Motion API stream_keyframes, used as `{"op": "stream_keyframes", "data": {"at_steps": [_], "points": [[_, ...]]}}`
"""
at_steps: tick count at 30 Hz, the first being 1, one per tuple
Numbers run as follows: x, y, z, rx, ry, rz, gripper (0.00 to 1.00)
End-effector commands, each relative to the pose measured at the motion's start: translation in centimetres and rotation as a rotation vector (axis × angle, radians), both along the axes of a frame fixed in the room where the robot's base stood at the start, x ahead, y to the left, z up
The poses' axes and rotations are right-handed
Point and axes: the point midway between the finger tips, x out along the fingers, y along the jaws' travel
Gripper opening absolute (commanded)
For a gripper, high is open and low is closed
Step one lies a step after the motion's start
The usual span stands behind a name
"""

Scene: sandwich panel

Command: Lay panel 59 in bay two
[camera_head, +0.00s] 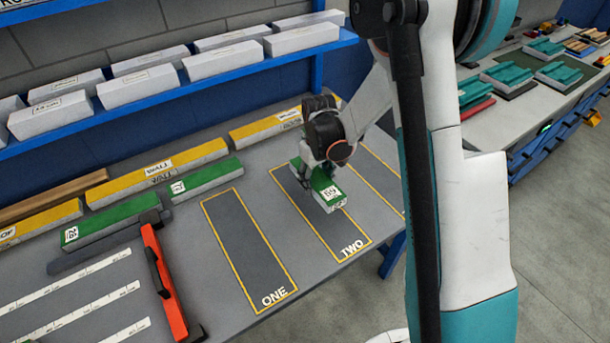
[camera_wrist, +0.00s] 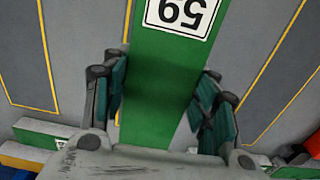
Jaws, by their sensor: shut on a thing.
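Panel 59 (camera_head: 327,193) is a green-topped block with a white label reading 59. It also fills the middle of the wrist view (camera_wrist: 168,75), label at the top. My gripper (camera_head: 316,170) is shut on the panel, one finger on each long side. In the head view the panel is over bay two (camera_head: 345,243), a yellow-outlined dark rectangle marked TWO, lined up roughly along it. I cannot tell whether the panel touches the table or hangs just above it. My gripper hides the panel's far part.
Bay one (camera_head: 248,250) is empty to the left; another outlined bay (camera_head: 380,178) lies to the right. Green panels (camera_head: 110,222) and yellow panels (camera_head: 158,173) lie behind and left. A red-orange tool (camera_head: 165,283) lies at left front. A blue shelf (camera_head: 180,93) holds white boxes.

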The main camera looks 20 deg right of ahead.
Motion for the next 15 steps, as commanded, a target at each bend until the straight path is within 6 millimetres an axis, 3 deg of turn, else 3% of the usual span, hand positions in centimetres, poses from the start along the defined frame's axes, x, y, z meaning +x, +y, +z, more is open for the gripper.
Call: {"op": "stream_keyframes", "data": {"at_steps": [15], "points": [[0.0,0.1,-4.4,0.000,0.000,0.000,0.28]]}}
